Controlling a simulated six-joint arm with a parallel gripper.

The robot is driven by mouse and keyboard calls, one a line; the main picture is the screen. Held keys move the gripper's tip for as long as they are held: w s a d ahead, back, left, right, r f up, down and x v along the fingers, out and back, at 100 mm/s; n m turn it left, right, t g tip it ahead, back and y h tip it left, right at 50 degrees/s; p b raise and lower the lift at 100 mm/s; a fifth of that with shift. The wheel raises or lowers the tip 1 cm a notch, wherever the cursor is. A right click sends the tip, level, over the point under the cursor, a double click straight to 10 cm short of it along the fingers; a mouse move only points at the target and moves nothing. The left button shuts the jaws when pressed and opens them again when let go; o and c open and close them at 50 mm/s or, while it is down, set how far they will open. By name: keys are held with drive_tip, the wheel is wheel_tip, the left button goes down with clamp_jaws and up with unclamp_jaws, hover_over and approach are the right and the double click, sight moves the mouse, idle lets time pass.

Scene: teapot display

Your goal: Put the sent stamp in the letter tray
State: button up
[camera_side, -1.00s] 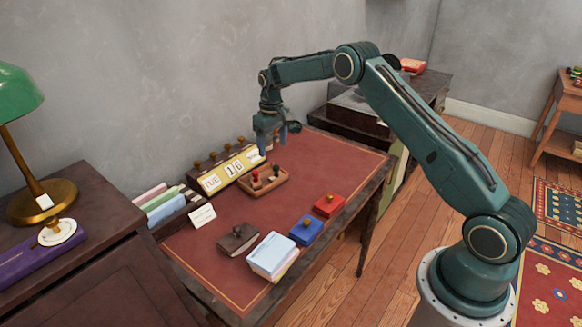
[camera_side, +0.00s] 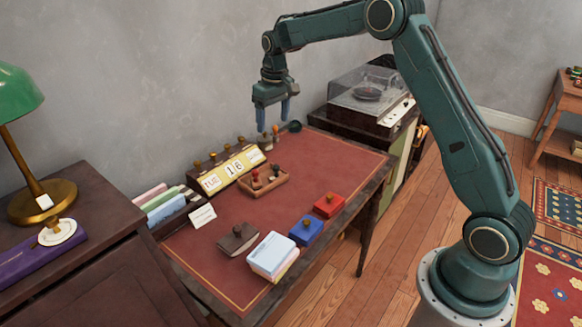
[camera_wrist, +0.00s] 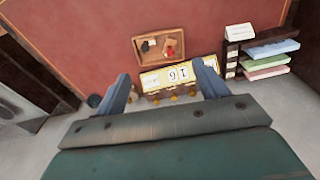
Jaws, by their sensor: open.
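A wooden stamp tray (camera_side: 281,184) sits on the red desk top, holding a red-knobbed stamp (camera_side: 255,174) and a dark-knobbed stamp (camera_side: 276,169). In the wrist view the tray (camera_wrist: 136,50) shows a dark item and a red item in it. I cannot read which stamp is the sent one. The letter tray looks to be the dark rack (camera_side: 170,225) of coloured letters at the desk's left end; it also shows in the wrist view (camera_wrist: 232,55). My gripper (camera_side: 274,116) is open and empty, above the back of the desk, beyond the stamp tray.
A date calendar (camera_side: 236,168) with brass knobs stands along the wall. A white card (camera_side: 202,216) stands before the rack. Mid-desk is clear.

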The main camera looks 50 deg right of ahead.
drive_tip(key=s+a+r+t, duration=0.1)
drive_tip(key=s+a+r, duration=0.3)
drive_tip(key=s+r, duration=0.4)
drive_tip(key=s+a+r+t, duration=0.1)
drive_tip(key=s+a+r, duration=0.4)
drive_tip(key=s, duration=0.5)
drive_tip(key=s+a+f+t, duration=0.1)
drive_tip(key=s, duration=0.9)
drive_tip(key=s+a+f+n+t, duration=0.1)
drive_tip(key=s+a, duration=0.1)
drive_tip(key=s, duration=0.8)
drive_tip(key=shift+t, duration=0.3)
drive_tip(key=shift+a, duration=0.1)
